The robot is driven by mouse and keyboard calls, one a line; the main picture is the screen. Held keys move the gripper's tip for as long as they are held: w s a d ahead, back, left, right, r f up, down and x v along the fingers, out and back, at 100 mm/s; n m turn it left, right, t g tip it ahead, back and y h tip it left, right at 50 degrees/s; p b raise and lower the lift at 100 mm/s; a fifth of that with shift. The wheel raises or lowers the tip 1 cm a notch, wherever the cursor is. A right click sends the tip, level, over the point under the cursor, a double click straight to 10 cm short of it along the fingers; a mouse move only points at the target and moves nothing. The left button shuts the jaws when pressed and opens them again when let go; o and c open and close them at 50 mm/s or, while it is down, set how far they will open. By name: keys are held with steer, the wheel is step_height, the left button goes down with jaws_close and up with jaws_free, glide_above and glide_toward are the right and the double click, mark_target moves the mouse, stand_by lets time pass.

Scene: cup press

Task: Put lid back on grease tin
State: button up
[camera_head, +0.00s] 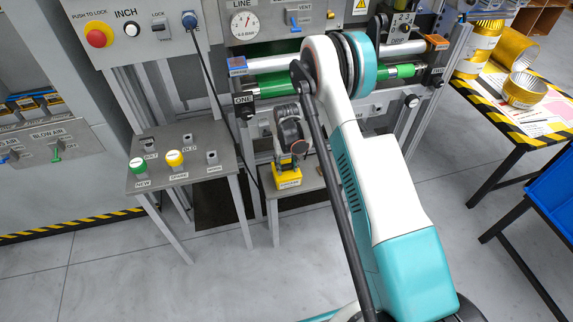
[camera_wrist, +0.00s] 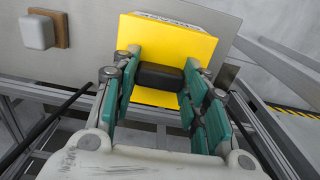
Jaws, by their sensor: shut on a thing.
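The yellow grease tin (camera_head: 288,181) stands on a small grey stand below the machine. It is also seen close up in the wrist view (camera_wrist: 172,35), with dark lettering on a pale label, partly upside down and cut off. My gripper (camera_head: 288,156) is right above the tin. In the wrist view its teal fingers (camera_wrist: 158,84) are shut on a black block-like handle (camera_wrist: 160,76), which appears to belong to the lid. Yellow surface shows around the handle; I cannot tell where the lid ends and the tin begins, or whether they touch.
A grey side table (camera_head: 190,160) with green and yellow knobs stands to the left. The machine's rollers (camera_head: 285,86) are behind my arm. A striped-edge table (camera_head: 510,95) with brass-coloured rings and a blue bin (camera_head: 553,190) are at the right. Front floor is clear.

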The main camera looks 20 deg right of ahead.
mark_target(287, 166)
steer(key=shift+f, duration=0.2)
steer(key=o, duration=1.3)
steer(key=shift+r, duration=0.1)
steer(key=shift+r+p, duration=1.35)
steer(key=shift+r, duration=2.05)
steer(key=shift+s, duration=0.1)
